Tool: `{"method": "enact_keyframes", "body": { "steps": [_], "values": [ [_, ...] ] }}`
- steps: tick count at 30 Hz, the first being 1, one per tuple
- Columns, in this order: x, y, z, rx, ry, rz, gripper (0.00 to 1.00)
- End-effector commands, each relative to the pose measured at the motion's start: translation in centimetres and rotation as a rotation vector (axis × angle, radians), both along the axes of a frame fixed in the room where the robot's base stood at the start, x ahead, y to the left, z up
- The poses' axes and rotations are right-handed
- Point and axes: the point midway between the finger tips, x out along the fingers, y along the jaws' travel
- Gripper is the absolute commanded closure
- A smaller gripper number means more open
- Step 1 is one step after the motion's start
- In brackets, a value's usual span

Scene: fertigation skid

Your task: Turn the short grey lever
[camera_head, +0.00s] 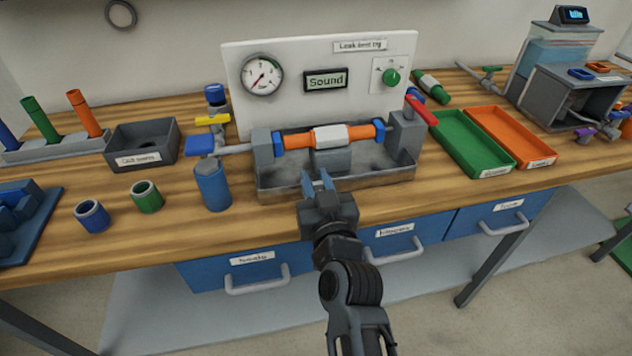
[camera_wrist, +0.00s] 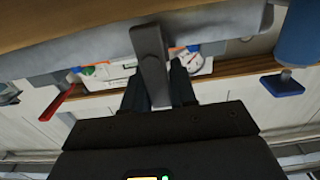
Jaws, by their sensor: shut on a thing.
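The short grey lever (camera_wrist: 150,55) shows in the wrist view as a dark grey bar between my fingers. My gripper (camera_head: 318,182) is in front of the grey tray of the leak test rig in the head view. In the wrist view my gripper (camera_wrist: 158,85) is shut on the lever, with one dark finger on each side of it. In the head view I cannot make out the lever; my gripper covers that spot. The lever's base is not clear in either view.
The leak test rig (camera_head: 335,170) holds an orange and white tube between blue ends. A red lever (camera_head: 421,108) is at its right, also in the wrist view (camera_wrist: 58,103). A blue-handled valve (camera_head: 200,144) and blue cylinder (camera_head: 213,188) stand left. Green (camera_head: 447,124) and orange trays lie right.

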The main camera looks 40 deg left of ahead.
Motion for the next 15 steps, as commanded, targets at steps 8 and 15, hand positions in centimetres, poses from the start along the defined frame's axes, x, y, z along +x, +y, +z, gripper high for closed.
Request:
{"method": "enact_keyframes", "body": {
  "steps": [8,15],
  "values": [
    [0.21,-0.2,-0.11,0.038,0.045,-0.001,1.0],
    [0.38,-0.35,-0.09,0.086,0.103,-0.001,1.0]
  ]
}}
